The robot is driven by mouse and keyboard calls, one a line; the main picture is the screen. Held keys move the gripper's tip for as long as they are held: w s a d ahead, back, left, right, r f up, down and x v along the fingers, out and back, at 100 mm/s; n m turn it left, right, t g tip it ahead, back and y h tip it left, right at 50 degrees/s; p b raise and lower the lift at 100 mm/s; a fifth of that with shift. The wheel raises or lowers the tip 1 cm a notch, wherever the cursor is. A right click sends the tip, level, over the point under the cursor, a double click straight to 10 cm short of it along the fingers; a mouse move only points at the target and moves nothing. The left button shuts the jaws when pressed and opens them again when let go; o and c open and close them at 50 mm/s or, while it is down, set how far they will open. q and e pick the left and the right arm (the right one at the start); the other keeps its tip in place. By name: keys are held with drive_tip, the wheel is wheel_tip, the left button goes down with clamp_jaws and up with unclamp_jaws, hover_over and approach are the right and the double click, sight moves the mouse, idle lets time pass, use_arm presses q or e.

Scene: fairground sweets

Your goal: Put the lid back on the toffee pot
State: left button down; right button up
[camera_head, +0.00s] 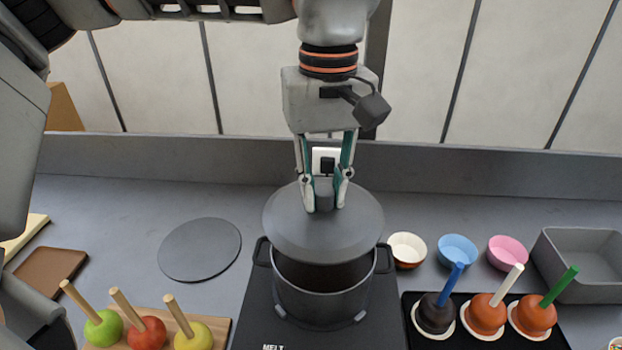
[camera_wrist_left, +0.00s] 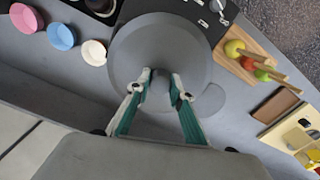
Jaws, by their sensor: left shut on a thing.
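The toffee pot (camera_head: 322,300) is a dark grey two-handled pot on a black hob (camera_head: 262,322). The grey round lid (camera_head: 290,230) is above the pot in the head view, overlapping its back part, with the dark opening showing below its front edge. My left gripper (camera_head: 325,205) points down and is shut on the lid's knob. In the left wrist view the lid (camera_wrist_left: 150,45) fills the middle and hides the pot, with the fingertips (camera_wrist_left: 160,88) at its knob. I cannot tell the exact gap between lid and rim. My right gripper is not in view.
A flat grey disc (camera_head: 200,250) lies left of the hob. Stick apples on a wooden board (camera_head: 222,328) stand front left. Dipped apples on a black tray (camera_head: 412,330), small bowls (camera_head: 457,250) and a grey bin (camera_head: 585,262) are at the right.

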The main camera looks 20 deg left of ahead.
sight(325, 216)
use_arm(q)
drive_tip(key=shift+d+f+m, duration=0.1)
drive_tip(key=shift+d+m, duration=0.15)
drive_tip(key=shift+m, duration=0.05)
drive_tip(key=shift+s+a+f+b, duration=0.1)
drive_tip(key=shift+f+b, duration=0.45)
drive_tip(key=shift+b, duration=0.1)
wheel_tip(325, 216, down, 3)
drive_tip(key=b, duration=0.3)
drive_tip(key=shift+r, duration=0.1)
drive_tip(key=shift+f+b, duration=0.3)
drive_tip(key=shift+f, duration=0.85)
drive_tip(key=shift+p, duration=0.35)
idle(0.5)
